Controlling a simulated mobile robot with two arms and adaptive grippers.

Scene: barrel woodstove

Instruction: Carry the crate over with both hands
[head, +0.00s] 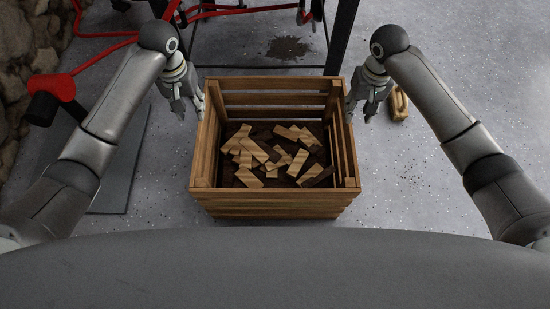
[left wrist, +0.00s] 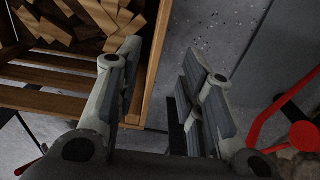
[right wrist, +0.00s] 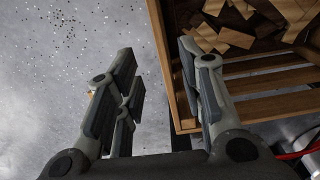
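The slatted wooden crate (head: 275,204) stands in front of me, with several split wood pieces (head: 255,150) inside. My left gripper (head: 188,108) is at the far part of the crate's left side, fingers apart. In the left wrist view the crate's side rail (left wrist: 154,55) shows between the fingers (left wrist: 160,65). My right gripper (head: 359,108) is at the far part of the right side, also open. In the right wrist view the side rail (right wrist: 161,45) lies between its fingers (right wrist: 158,68). I cannot tell whether either gripper touches the wood.
A dark metal frame (head: 342,35) stands just behind the crate, with red parts (head: 245,11) on it. A tan brush-like object (head: 399,103) lies on the floor at right. A flat grey plate (head: 115,190) and a red-and-black tool (head: 50,92) are at left, beside a stone wall.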

